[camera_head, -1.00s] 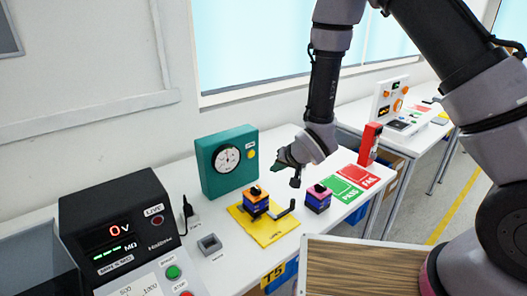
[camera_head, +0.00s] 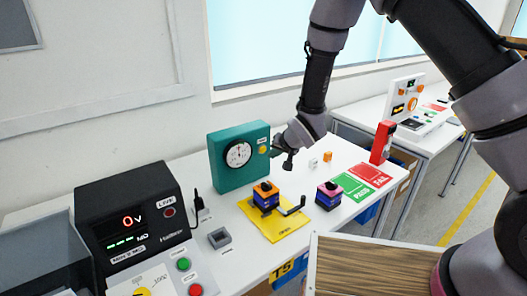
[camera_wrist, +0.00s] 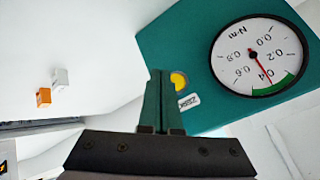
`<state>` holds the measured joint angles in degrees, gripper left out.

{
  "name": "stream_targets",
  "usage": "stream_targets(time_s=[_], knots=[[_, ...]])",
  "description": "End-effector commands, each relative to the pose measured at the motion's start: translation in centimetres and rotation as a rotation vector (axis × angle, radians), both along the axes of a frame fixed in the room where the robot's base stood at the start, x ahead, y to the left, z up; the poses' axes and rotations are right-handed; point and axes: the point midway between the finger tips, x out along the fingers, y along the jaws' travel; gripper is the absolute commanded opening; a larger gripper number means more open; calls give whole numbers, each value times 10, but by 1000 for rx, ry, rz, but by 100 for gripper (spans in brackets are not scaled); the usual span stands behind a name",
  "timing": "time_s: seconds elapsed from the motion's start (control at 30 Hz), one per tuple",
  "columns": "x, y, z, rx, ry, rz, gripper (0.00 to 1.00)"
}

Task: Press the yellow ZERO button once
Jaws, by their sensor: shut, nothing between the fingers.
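The yellow ZERO button (camera_head: 263,150) is on the front of the teal gauge box (camera_head: 228,179), right of its round dial. In the wrist view the button (camera_wrist: 178,79) shows just right of my fingertips, its left edge partly covered by them, above a small white label. My gripper (camera_head: 275,150) is shut and empty, its tips close to the button. In the wrist view the shut fingers (camera_wrist: 159,74) point at the teal face. I cannot tell whether they touch it. The dial (camera_wrist: 257,55) has its red needle near 0.4.
Small white (camera_head: 313,163) and orange (camera_head: 327,156) cubes lie behind. A black meter (camera_head: 130,228) stands at left.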

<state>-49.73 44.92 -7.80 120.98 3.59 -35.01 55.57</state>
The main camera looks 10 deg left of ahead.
Motion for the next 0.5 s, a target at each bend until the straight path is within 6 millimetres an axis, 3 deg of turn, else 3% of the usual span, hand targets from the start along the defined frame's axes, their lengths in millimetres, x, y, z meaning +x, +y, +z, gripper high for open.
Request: stream_targets(time_s=[0.5], knots=[[9, 10, 0, 1, 0, 1, 0]])
